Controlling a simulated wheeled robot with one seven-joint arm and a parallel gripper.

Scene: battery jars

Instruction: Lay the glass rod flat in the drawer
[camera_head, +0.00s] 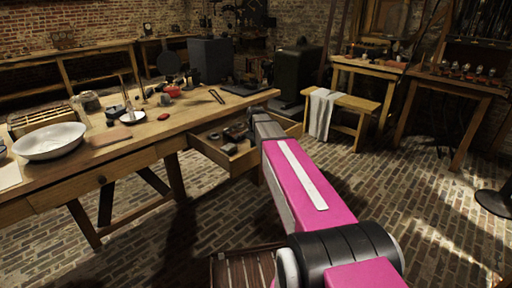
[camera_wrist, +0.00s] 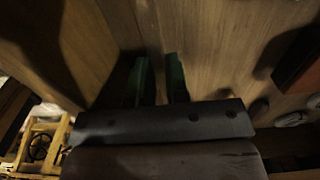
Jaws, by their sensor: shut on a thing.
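The open drawer (camera_head: 243,164) juts from the front of the long workbench, with several small dark items in it. My arm reaches over its right part and hides my gripper's fingertips in the head view. In the wrist view my gripper (camera_wrist: 160,72) has its two dark green fingers a small gap apart, close over bare wood that looks like the drawer floor (camera_wrist: 220,50). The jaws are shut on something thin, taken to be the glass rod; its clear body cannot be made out. Its tilt and whether it touches the wood cannot be told.
In the wrist view a dark reddish block (camera_wrist: 301,58) and small rounded items (camera_wrist: 292,119) lie to the right. A wooden wall (camera_wrist: 75,35) stands close at left. The workbench (camera_head: 130,158) holds a white basin (camera_head: 50,141) and a red item (camera_head: 173,90).

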